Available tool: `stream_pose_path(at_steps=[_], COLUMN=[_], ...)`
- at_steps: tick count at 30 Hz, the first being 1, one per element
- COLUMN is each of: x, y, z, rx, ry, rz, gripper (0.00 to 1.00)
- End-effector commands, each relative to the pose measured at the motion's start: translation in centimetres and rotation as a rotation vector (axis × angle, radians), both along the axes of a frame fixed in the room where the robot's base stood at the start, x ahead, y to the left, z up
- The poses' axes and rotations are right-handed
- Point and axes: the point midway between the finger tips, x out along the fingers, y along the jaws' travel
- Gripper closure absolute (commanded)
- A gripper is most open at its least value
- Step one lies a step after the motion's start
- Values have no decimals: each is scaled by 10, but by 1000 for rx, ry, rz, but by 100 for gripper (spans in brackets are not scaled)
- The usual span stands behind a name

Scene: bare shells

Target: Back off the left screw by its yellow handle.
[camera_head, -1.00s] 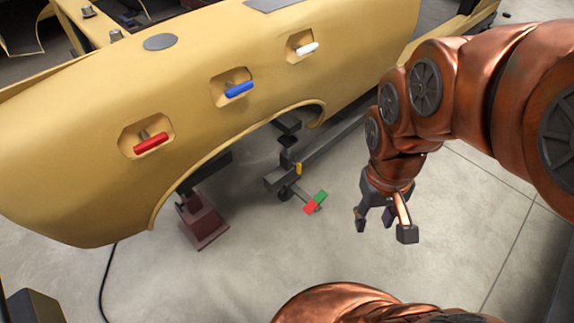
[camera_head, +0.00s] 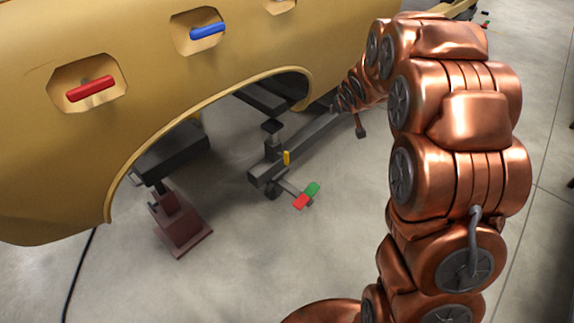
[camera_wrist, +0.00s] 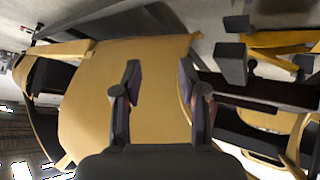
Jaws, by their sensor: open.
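The yellow handle (camera_head: 286,157) is a small upright piece by the end of a grey beam of the stand (camera_head: 262,172), under the wheel arch in the head view. A red and green piece (camera_head: 306,196) sits on a short rod at the same end. The screw itself is too small to make out clearly. My gripper (camera_wrist: 160,78) is open and empty in the wrist view, with the yellow shell (camera_wrist: 95,105) beyond its fingers. In the head view my arm reaches away to the right of the handle, and its end is mostly hidden. I cannot make out the handle in the wrist view.
The yellow shell (camera_head: 60,180) fills the left, with a red handle (camera_head: 90,89) and a blue handle (camera_head: 208,30) in recesses. A maroon stand (camera_head: 180,225) is under it. A second red and green piece (camera_head: 486,24) is far back. The front floor is clear.

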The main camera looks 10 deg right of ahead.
Motion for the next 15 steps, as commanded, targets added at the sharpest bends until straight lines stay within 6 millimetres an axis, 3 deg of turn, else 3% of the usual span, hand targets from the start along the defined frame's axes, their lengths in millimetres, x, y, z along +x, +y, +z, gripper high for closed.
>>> stream_pose_path(at_steps=[1,9,15], x=[16,88,121], y=[-3,5,20], z=[-29,-114,-182], rx=[3,53,122], ry=[-27,-210,-332], rz=[22,172,291], gripper=[58,58,58])
